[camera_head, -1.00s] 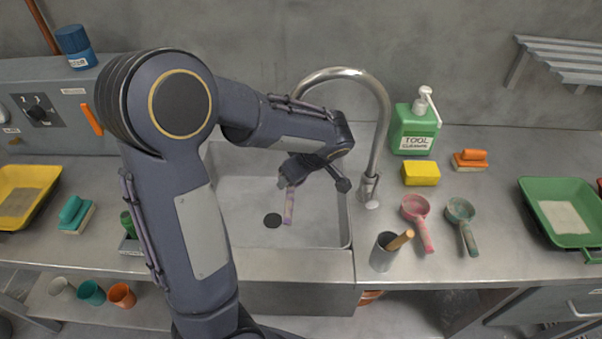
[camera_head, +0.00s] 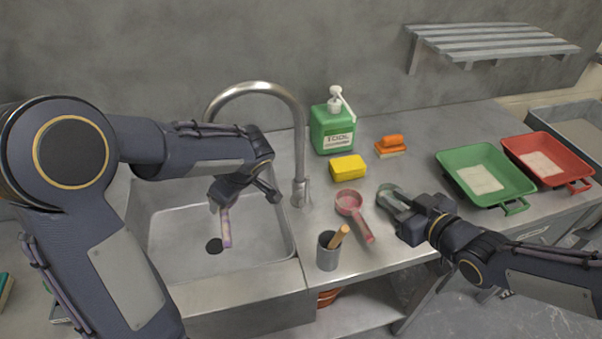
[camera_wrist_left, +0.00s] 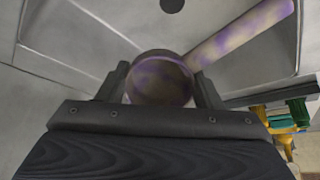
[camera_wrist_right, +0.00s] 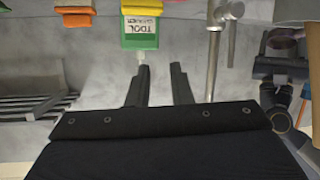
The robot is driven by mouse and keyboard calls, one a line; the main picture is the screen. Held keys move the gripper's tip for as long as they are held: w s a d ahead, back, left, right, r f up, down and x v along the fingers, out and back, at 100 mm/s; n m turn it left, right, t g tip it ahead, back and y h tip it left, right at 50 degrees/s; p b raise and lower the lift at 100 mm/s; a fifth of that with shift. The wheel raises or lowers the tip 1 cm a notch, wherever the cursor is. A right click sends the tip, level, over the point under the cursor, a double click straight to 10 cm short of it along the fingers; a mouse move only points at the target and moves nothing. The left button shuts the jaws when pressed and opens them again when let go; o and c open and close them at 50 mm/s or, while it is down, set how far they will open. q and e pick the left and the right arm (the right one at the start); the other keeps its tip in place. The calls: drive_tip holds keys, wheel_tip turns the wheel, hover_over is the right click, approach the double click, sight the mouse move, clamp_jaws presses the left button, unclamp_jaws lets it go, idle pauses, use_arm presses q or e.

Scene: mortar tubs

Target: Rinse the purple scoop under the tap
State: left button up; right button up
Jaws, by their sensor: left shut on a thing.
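My left gripper (camera_head: 240,190) is shut on the purple scoop (camera_head: 226,229) inside the sink (camera_head: 180,232). In the left wrist view the scoop's mottled round bowl (camera_wrist_left: 160,78) sits between the two fingers, with its handle pointing up and right. In the head view the bowl is mostly hidden by the gripper. The tap (camera_head: 300,150) arches over the sink, just behind and above my left gripper; no water shows. My right gripper (camera_head: 410,215) is open and empty over the counter at the right, its fingers apart in the right wrist view (camera_wrist_right: 158,88).
A pink scoop (camera_head: 350,203) and a partly hidden green scoop (camera_head: 388,194) lie near my right gripper. A green bottle (camera_head: 332,128), yellow sponge (camera_head: 348,168) and orange-handled brush (camera_head: 391,145) stand behind. A grey cup (camera_head: 328,254) is at the front. Green (camera_head: 485,178) and red (camera_head: 545,160) trays lie right.

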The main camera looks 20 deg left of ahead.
sight(309, 179)
drive_tip(key=a+n+g+y, duration=0.1)
drive_tip(key=a+y, duration=0.1)
drive_tip(key=a, duration=0.5)
drive_tip(key=w+a+n+g+y, duration=0.1)
drive_tip(key=a+y, duration=0.1)
drive_tip(key=a, duration=0.5)
drive_tip(key=w+a+n+y, duration=0.1)
drive_tip(key=a+y, duration=0.2)
drive_tip(key=a, duration=0.4)
drive_tip(key=shift+f+n+g, duration=0.15)
drive_tip(key=shift+n+g, duration=0.25)
drive_tip(key=shift+c, duration=0.5)
clamp_jaws()
drive_tip(key=shift+a, duration=0.1)
